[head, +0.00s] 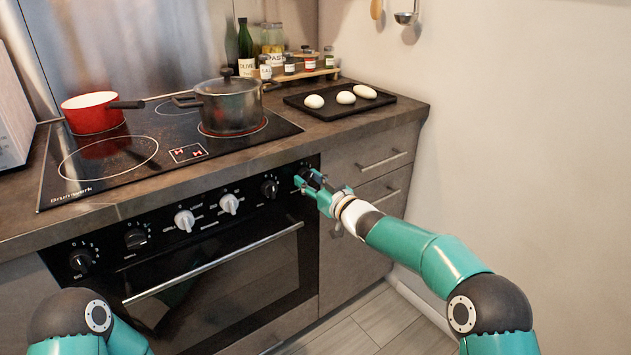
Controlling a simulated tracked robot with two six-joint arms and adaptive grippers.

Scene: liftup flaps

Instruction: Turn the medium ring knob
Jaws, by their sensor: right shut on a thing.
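The oven's black control panel (110,251) carries a row of knobs: black ones (80,260) at the left, two white ones (184,220) in the middle and a black one (270,188) to their right. Labels are too small to tell which is the medium ring knob. My right gripper (306,181) is at the panel's right end, its fingers shut on the rightmost knob, which they largely hide. My left arm shows only at the lower left; its gripper is out of view.
The oven handle (215,263) juts out below the knobs. On the hob above stand a red pan (92,112) and a steel pot (231,106). A black tray (325,111) with pale, rounded items lies on the counter at right. Drawers (372,150) are beside the oven.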

